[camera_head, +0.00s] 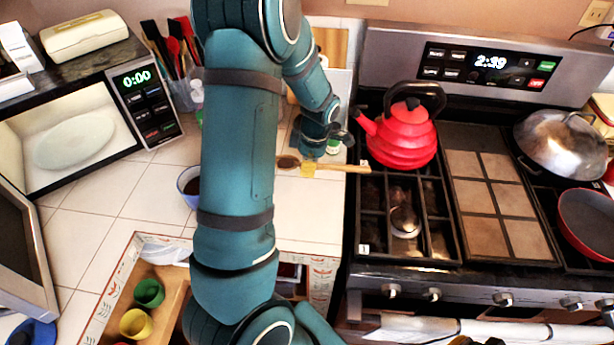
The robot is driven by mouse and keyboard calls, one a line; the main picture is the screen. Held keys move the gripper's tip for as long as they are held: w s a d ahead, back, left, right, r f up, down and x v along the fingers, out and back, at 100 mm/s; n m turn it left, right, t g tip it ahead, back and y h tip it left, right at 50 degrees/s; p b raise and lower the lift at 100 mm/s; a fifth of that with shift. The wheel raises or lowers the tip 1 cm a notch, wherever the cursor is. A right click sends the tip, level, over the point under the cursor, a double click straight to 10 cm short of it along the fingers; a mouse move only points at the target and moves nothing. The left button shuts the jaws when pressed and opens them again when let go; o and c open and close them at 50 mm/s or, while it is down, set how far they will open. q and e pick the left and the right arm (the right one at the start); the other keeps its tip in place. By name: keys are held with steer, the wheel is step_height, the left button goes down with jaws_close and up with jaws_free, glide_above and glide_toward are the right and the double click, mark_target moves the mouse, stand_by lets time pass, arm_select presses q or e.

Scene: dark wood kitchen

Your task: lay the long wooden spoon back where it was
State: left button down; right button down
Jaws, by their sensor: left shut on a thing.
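The long wooden spoon (345,168) lies roughly level over the white tiled counter (312,215), just left of the stove. Its dark bowl end (288,162) points left and its handle end points right, reaching the stove's edge. My left gripper (309,167) is shut on the spoon near its bowl end. My own arm hides part of the counter to the left. I cannot tell whether the spoon touches the tiles.
A red kettle (403,135) stands on the stove close to the handle end. A blue-rimmed bowl (188,185) sits partly behind my arm. A utensil holder (183,95) stands at the back, beside the open microwave (75,135). Bare tiles lie in front of the spoon.

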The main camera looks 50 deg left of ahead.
mark_target(307, 184)
arm_select(q)
steer(key=shift+f, duration=2)
steer(key=shift+f+b, duration=0.2)
steer(key=shift+b, duration=0.2)
steer(key=c, duration=1)
jaws_free()
